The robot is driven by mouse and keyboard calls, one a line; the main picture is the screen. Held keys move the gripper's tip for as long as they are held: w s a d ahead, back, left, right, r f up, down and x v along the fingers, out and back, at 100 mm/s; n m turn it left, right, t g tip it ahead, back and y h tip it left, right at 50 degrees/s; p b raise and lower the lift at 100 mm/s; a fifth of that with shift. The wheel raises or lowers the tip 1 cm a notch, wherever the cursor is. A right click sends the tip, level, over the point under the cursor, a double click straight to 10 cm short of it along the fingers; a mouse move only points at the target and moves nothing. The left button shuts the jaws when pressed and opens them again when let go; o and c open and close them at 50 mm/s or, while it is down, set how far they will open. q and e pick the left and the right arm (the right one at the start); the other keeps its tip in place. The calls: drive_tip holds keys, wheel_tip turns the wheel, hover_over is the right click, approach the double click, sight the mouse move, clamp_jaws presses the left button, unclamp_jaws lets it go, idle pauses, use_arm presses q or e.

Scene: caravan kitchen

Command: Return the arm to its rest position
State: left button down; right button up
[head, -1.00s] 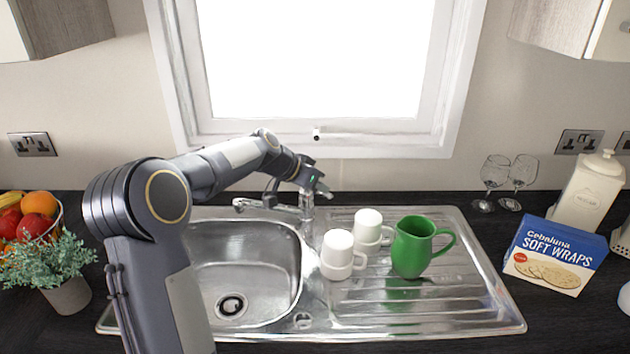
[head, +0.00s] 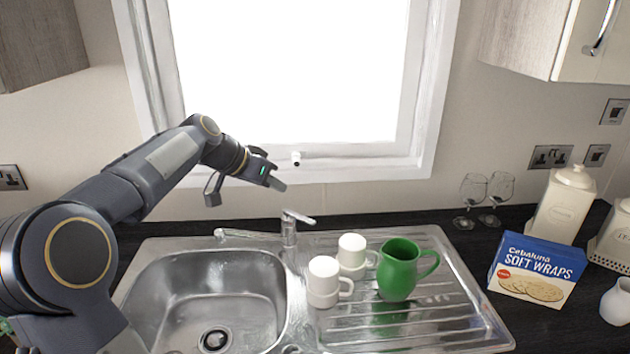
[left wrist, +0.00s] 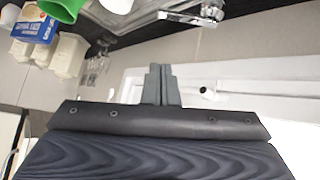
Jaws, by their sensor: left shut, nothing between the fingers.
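My left gripper (head: 277,184) is raised in front of the lower window frame, above and behind the sink's tap. It is shut and empty. In the left wrist view its fingers (left wrist: 160,86) are together with nothing between them. The left arm comes in from the left, bent at a large joint beside the sink. My right arm and gripper are not in view.
The sink (head: 208,290) has a tap (head: 289,225) at its back edge. Two white mugs (head: 323,277) and a green jug (head: 398,272) stand on the drainer. A Soft Wraps box (head: 537,271), glasses (head: 472,190) and a white canister (head: 563,205) stand to the right.

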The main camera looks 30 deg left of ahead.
use_arm(q)
drive_tip(key=s+d+f+n+g, duration=0.1)
drive_tip(key=s+d+f+n, duration=0.1)
drive_tip(key=s+d, duration=0.9)
drive_tip(key=s+d+f+n, duration=0.1)
drive_tip(key=s+d+f, duration=0.2)
drive_tip(key=s+f, duration=0.3)
drive_tip(key=s+d+f+n+g, duration=0.1)
drive_tip(key=s+d+f, duration=0.2)
drive_tip(key=s, duration=0.9)
wheel_tip(320, 180, down, 4)
drive_tip(key=shift+s+d+r+g, duration=0.1)
drive_tip(key=shift+s+d+g, duration=0.2)
drive_tip(key=shift+s+d, duration=0.05)
